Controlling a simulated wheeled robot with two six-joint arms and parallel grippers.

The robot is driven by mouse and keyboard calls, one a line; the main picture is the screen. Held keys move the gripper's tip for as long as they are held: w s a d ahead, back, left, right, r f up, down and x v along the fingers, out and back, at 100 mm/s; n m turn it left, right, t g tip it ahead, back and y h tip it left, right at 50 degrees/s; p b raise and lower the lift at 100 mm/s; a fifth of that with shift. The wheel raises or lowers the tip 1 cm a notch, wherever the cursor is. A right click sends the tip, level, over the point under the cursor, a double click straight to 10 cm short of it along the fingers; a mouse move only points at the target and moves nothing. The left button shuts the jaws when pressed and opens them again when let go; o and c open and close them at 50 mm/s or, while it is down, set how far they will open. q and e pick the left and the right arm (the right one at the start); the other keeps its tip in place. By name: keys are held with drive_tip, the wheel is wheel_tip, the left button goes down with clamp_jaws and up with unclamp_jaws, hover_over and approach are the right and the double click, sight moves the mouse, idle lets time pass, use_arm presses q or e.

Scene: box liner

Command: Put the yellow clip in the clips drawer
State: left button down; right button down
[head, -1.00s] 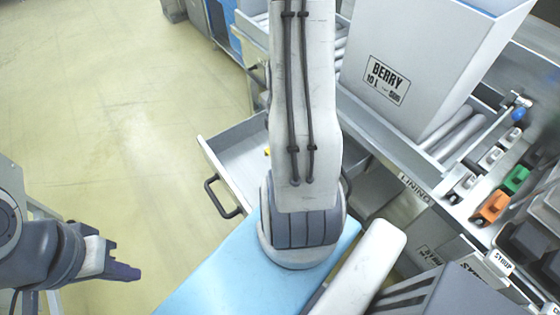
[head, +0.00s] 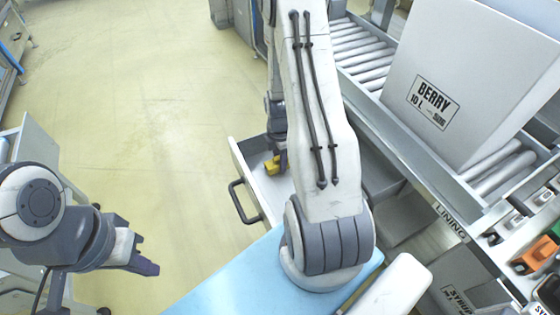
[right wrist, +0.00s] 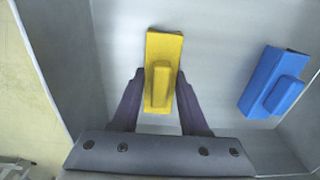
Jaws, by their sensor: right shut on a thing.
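The yellow clip (head: 272,166) is between the fingers of my right gripper (right wrist: 160,80), which is shut on it. In the right wrist view the yellow clip (right wrist: 164,50) is over the pale floor of an open drawer (right wrist: 215,40); I cannot tell whether it touches the floor. A blue clip (right wrist: 273,82) lies in the same drawer, right of the yellow one. In the head view the drawer (head: 244,168) is pulled out, partly hidden behind my right arm, with no label in sight. My left gripper (head: 146,262) is empty, away at the left; its finger gap is unclear.
The drawer has a dark handle (head: 243,202) on its front. A light blue surface (head: 235,285) lies just below it. A large white BERRY box (head: 455,75) stands on a roller conveyor (head: 362,45) at the right. An orange clip (head: 535,255) is at the far right. Open floor lies left.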

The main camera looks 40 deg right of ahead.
drive_tip(key=shift+f, duration=0.2)
drive_tip(key=shift+c, duration=2.1)
unclamp_jaws()
drive_tip(key=shift+r, duration=0.1)
